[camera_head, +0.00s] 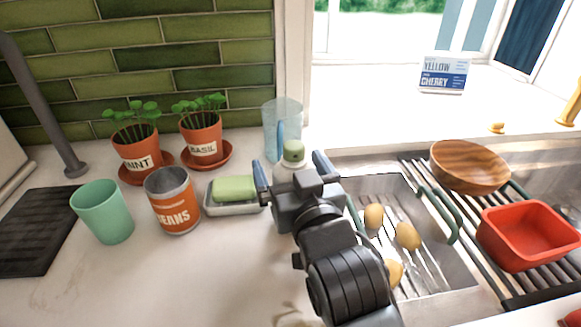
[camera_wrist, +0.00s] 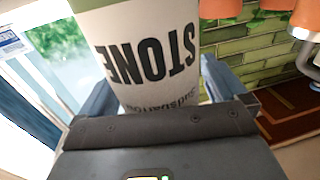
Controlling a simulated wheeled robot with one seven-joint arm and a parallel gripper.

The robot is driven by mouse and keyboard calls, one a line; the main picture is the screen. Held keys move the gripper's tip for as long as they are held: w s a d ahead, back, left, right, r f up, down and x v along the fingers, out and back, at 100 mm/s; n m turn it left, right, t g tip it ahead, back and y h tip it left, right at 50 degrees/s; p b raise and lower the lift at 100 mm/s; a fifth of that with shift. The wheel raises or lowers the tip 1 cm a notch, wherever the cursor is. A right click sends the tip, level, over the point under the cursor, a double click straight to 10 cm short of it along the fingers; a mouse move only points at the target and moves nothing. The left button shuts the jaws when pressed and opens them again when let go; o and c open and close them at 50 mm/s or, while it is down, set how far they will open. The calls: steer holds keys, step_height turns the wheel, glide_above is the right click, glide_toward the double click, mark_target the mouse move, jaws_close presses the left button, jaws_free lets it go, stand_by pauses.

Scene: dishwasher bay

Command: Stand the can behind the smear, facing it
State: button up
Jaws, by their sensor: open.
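A white can with a green cap (camera_head: 293,152) stands on the counter near the window corner, mostly hidden by my gripper (camera_head: 290,172). My gripper is open, with its blue fingers on either side of it. In the wrist view the can (camera_wrist: 148,55) fills the space between the fingers, its word STONE upside down in the picture and facing the wrist camera. I cannot tell whether the fingers touch it. A brown smear (camera_head: 288,312) lies on the counter at the bottom, partly behind my arm. A fainter mark (camera_head: 42,298) shows at the lower left.
An orange BEANS tin (camera_head: 176,213), a green cup (camera_head: 104,222) and a soap dish (camera_head: 235,207) stand left of my gripper. A clear tumbler (camera_head: 270,120) is close behind. The sink (camera_head: 455,277) lies right. The front-left counter is mostly clear.

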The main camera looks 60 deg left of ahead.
steer(key=shift+r, duration=0.25)
steer(key=shift+d+f, duration=0.15)
steer(key=shift+d, duration=0.15)
steer(key=b+v, duration=0.4)
steer(key=v, duration=0.7)
steer(key=shift+s+d+b, duration=0.15)
steer(key=shift+s+b, duration=0.05)
steer(key=shift+b, duration=0.2)
steer(key=shift+c, duration=0.3)
stand_by(1.3)
